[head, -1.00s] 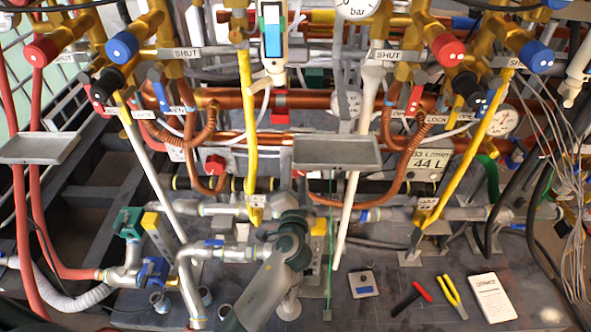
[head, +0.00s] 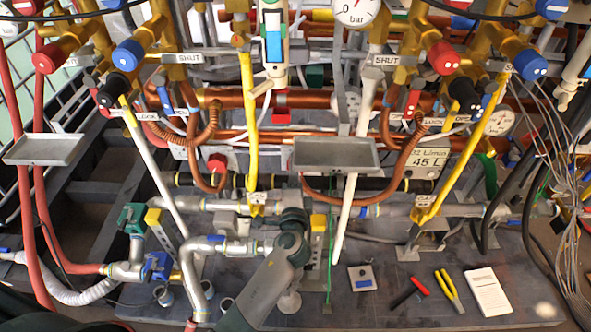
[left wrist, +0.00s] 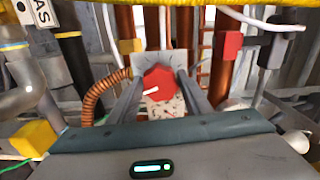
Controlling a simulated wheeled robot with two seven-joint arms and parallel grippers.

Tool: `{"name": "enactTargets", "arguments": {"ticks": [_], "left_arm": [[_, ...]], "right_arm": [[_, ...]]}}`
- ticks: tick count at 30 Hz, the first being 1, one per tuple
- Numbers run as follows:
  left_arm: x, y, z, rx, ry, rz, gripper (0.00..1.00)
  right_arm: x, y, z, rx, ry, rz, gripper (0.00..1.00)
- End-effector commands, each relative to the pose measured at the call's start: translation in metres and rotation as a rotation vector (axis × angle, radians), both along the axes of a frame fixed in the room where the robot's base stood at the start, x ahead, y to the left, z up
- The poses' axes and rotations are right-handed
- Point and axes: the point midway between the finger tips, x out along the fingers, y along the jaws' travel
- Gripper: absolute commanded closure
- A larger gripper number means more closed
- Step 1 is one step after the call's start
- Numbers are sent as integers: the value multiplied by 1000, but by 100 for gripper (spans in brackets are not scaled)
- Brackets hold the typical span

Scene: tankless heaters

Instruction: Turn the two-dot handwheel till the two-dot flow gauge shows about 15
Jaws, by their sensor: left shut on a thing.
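In the left wrist view, my left gripper (left wrist: 162,97) is shut on a red handwheel (left wrist: 158,82) with a white mark, one finger on each side. In the head view my left arm reaches up from the bottom middle to the pipework; its fingertips and the held wheel are hidden there. No dots are readable on the held wheel. My right gripper is not in view.
A grey tray (head: 337,155) sits above my left arm's end, another tray (head: 46,149) at the left. Yellow and white levers and pipes crowd the area. Red-handled (head: 409,293) and yellow-handled tools (head: 449,290) and a white notepad (head: 488,292) lie at the lower right.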

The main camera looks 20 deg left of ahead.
Motion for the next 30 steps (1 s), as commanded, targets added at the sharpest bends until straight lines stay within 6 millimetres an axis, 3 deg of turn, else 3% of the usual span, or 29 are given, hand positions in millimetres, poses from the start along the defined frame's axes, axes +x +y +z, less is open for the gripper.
{"name": "enactTargets", "arguments": {"ticks": [6, 7, 9, 22, 30], "left_arm": [[0, -1, 0, -1, 0, -3, 78], [0, -1, 0, -1, 0, -3, 53], [0, -1, 0, -2, -1, -3, 37], [-3, -2, -1, -2, 0, -2, 37], [-30, -9, -2, -3, 1, -2, 37]], "right_arm": [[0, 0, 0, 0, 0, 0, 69], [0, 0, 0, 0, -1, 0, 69], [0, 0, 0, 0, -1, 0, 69], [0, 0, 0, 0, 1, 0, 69], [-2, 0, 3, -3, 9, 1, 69]]}}
